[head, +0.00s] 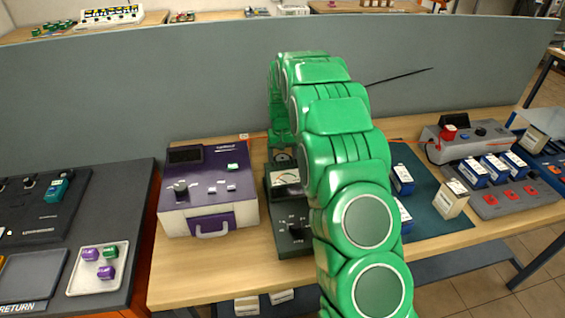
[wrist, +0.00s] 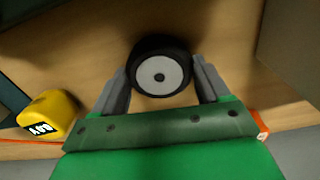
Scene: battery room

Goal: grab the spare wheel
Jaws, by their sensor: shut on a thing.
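The wood bench top shows around the wheel. I cannot tell whether the wheel still rests on the bench. In the head view my green arm reaches over the bench and hides my gripper; I cannot make out the wheel there.
A yellow labelled object (wrist: 50,112) lies left of my gripper. A purple and white device (head: 208,190) and a dark meter box (head: 288,240) stand by my arm. Blue battery blocks and a grey charger (head: 495,205) are at right. A grey partition (head: 180,85) runs behind the bench.

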